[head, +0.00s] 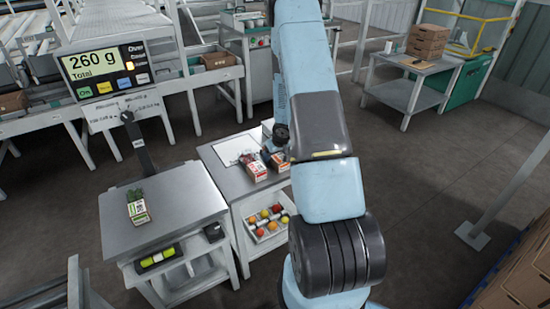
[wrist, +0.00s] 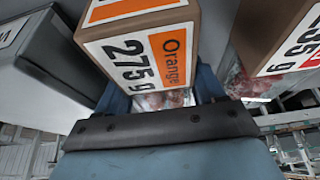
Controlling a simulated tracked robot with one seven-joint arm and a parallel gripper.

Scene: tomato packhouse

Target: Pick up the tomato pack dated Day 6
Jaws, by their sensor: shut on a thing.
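In the wrist view, my gripper (wrist: 165,100) has its blue fingers on either side of a cardboard tomato pack with a label reading Orange 275 g (wrist: 142,58), and is shut on this pack. No day is readable on it. A second pack with a red-edged label (wrist: 292,48) is close on the right, its weight partly cut off. In the head view, my arm hides the gripper. Small packs (head: 255,171) stand on the middle grey table by my arm. Another pack (head: 138,212) lies on the left table; its date is too small to read.
A grey box (wrist: 45,75) stands left of the held pack. In the head view, a display (head: 103,72) on a post reads 260 g Total. A white sheet (head: 234,149) lies on the middle table (head: 215,163); loose tomatoes fill a tray (head: 262,236) below. The left tabletop (head: 180,195) is mostly clear.

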